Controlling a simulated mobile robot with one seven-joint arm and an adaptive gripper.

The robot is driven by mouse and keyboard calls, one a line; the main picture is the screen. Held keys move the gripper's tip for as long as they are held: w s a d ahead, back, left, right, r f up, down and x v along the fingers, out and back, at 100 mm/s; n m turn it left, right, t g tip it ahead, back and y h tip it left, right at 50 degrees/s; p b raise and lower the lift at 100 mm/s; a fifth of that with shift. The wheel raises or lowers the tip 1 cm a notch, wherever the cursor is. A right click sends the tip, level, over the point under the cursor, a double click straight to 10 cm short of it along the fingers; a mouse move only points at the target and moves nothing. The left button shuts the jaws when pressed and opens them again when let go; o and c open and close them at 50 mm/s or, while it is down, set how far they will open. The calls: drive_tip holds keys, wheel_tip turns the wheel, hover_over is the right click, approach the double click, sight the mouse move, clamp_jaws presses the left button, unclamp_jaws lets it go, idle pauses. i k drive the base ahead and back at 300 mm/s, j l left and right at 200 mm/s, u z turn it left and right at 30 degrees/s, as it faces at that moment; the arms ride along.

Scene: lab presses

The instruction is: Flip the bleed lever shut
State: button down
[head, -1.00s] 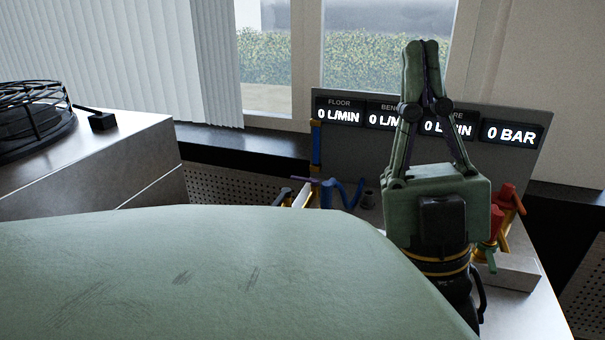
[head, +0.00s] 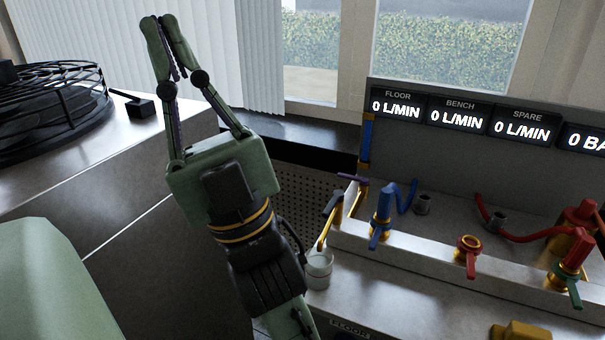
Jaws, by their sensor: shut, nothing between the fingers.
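My gripper (head: 160,22) is shut and empty, pointing up at the upper left in the head view. It is well to the left of the valve bench and apart from it. At the bench's left end, a brass pipe with a dark lever-like part (head: 332,204) leans over a small whitish cup (head: 319,268). A purple handle (head: 353,178) shows just above it. I cannot tell which of these is the bleed lever. Blue (head: 376,238), red (head: 471,262) and green (head: 573,292) levers hang from brass valves along the front ledge.
A grey panel with displays (head: 460,116) stands behind the valves; FLOOR, BENCH and SPARE read 0 L/MIN. A metal cabinet (head: 150,190) with a black round cage (head: 45,105) stands at left. Red and blue hoses run along the bench. A yellow block (head: 520,330) is at the bottom right.

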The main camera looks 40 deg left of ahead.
sight(338, 195)
drive_tip(key=u, duration=1)
drive_tip(key=k+l+z, duration=0.15)
drive_tip(key=l+z, duration=0.25)
drive_tip(key=k+l+z, duration=0.15)
drive_tip(key=l+z, duration=0.3)
drive_tip(key=j, duration=0.1)
